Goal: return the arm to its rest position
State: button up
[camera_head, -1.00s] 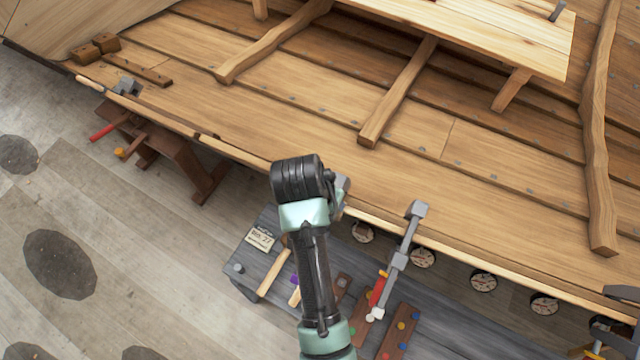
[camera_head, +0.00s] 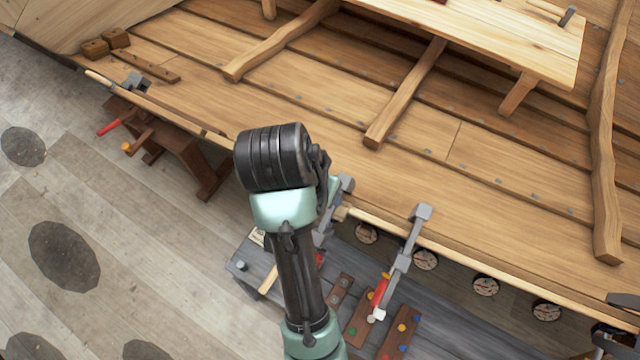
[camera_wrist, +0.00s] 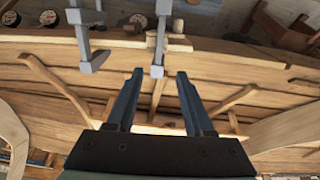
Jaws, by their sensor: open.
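My arm rises from the bottom middle of the head view, with its dark rounded joint in front of the hull's edge; my gripper is hidden there. In the wrist view my gripper (camera_wrist: 158,100) shows two dark fingers standing apart with nothing between them. Beyond the fingers are the wooden planks of the hull (camera_wrist: 250,95). The hull (camera_head: 420,150) also fills the upper right of the head view. A grey bar clamp (camera_head: 412,240) grips the hull's edge right of my arm. A second clamp (camera_head: 341,188) is partly hidden behind my arm.
A grey bench (camera_head: 450,310) with small tools and boards with coloured dots lies below the hull's edge. Several round dials (camera_head: 485,286) line that edge. A wooden trestle (camera_head: 190,165) stands at left. The floor (camera_head: 150,270) at lower left is clear.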

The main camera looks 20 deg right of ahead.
dwell(0.3)
jog(key=w+a+r+n+t+b, duration=0.2)
jog(key=w+r+n+t+b, duration=0.1)
jog(key=w+r+t, duration=0.8)
notch_tip(320, 180, up, 14)
jog(key=w+a+n+t+b, duration=0.2)
jog(key=w+t, duration=0.1)
jog(key=s+a+r+n+t+y, duration=0.1)
jog(key=s+a+r+t, duration=0.1)
jog(key=r, duration=0.5)
jog(key=s+a+r+n+t+y+b, duration=0.1)
jog(key=s+r+n+t, duration=0.1)
jog(key=s+r+t, duration=0.3)
jog(key=s+a+r+n+t+y+b, duration=0.1)
jog(key=s+r+t, duration=0.3)
jog(key=r, duration=0.6)
jog(key=shift+s+a+r+n, duration=0.2)
jog(key=shift+s+a+n, duration=0.1)
jog(key=shift+s+a, duration=0.5)
jog(key=shift+w, duration=0.1)
